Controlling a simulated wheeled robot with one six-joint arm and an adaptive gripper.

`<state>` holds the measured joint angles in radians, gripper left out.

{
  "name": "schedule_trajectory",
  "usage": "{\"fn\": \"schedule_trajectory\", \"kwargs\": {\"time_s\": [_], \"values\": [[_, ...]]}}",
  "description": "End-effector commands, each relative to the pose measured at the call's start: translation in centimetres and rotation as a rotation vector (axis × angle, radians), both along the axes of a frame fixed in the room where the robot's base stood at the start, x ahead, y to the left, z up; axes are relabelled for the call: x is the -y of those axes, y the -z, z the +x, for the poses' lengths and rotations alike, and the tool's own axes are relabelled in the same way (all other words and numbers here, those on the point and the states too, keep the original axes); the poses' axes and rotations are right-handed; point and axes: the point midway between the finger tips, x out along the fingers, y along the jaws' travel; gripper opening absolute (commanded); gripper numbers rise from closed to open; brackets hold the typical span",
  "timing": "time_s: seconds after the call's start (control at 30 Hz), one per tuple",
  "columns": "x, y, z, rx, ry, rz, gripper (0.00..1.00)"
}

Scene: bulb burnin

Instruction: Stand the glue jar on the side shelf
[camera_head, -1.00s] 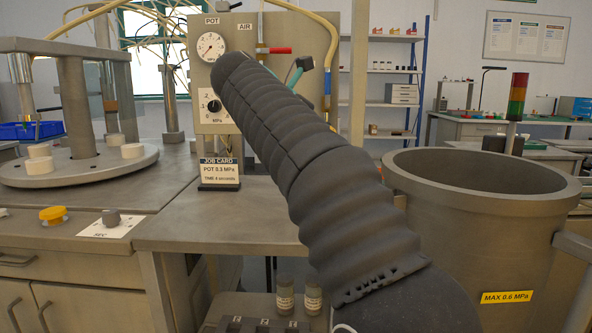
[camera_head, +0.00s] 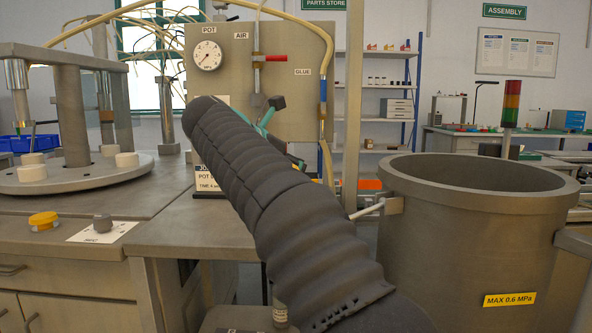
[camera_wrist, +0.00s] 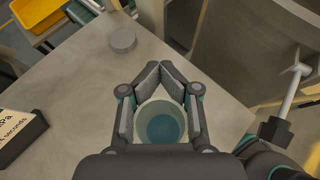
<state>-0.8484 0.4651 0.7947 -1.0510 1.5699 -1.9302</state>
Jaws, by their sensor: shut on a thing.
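My gripper (camera_wrist: 160,72) is shut on the glue jar (camera_wrist: 161,124), a round, pale-rimmed jar with blue-green contents seen from above in the wrist view. The fingers close around its sides. A grey table top (camera_wrist: 75,90) lies below; I cannot tell the gap beneath the jar. In the head view my dark arm hides the jar, and only a teal and dark part of the gripper shows behind it. I cannot tell for sure which surface is the side shelf.
A large grey pot (camera_head: 465,240) stands at the right, with a rod and handle beside it. A job card (camera_wrist: 18,135) stands on the table. A grey round disc (camera_wrist: 123,40) lies on it. A gauge panel (camera_head: 235,60) rises behind. A yellow tray (camera_wrist: 38,12) is farther off.

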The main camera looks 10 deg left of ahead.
Motion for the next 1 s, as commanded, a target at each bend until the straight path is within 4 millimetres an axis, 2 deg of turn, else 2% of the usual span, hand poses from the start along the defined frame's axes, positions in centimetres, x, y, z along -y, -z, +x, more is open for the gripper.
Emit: {"fn": "schedule_trajectory", "kwargs": {"time_s": [0.07,0.1,0.23,0.63,0.77,1.0], "values": [[0.0,0.1,0.0,0.0,0.0,0.0,0.0],[0.0,0.2,0.0,0.0,0.0,-0.001,0.24],[0.0,0.2,0.0,0.0,0.0,-0.001,0.56],[-0.1,-0.2,-0.1,0.0,0.0,0.0,0.56],[-0.9,-1.1,-1.3,0.0,-0.003,0.0,0.56],[-3.1,-3.5,-4.9,0.001,-0.004,0.001,0.56]]}}
